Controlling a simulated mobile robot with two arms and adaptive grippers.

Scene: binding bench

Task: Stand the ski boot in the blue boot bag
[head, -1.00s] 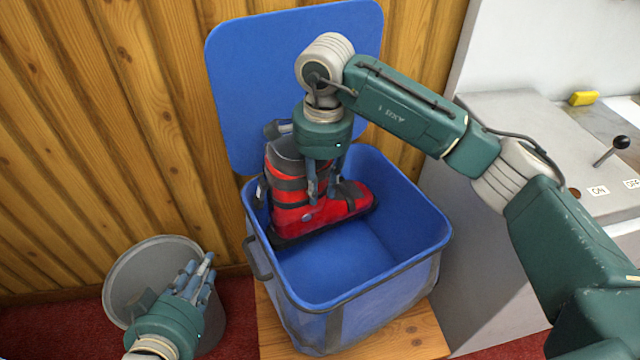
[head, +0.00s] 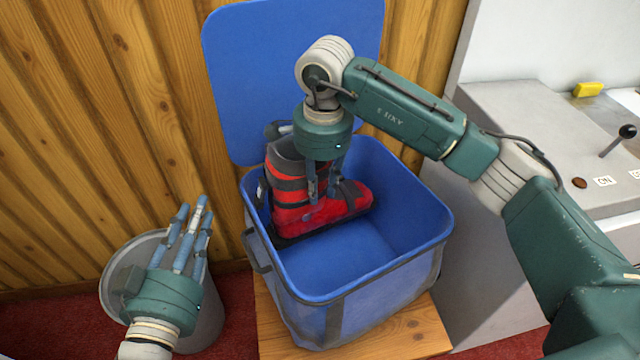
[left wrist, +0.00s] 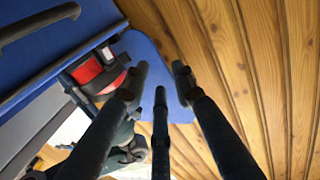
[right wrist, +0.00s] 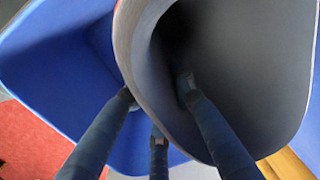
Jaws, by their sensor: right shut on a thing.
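The red and black ski boot (head: 305,212) is upright in the back left part of the open blue boot bag (head: 362,288), its toe pointing right. Whether its sole touches the bag's floor I cannot tell. My right gripper (head: 322,195) is shut on the boot's shaft; in the right wrist view the boot's grey cuff (right wrist: 240,80) stands between its fingers (right wrist: 160,125). My left gripper (head: 190,222) is open and empty, left of the bag and above a grey bin. In the left wrist view its fingers (left wrist: 160,85) are spread, with the boot (left wrist: 92,75) beyond.
The bag's blue lid (head: 240,90) stands open against the wooden wall (head: 100,130). The bag stands on a wooden bench (head: 405,338). A grey bin (head: 125,265) is at the lower left. A grey machine (head: 510,110) with a lever (head: 622,138) is at the right.

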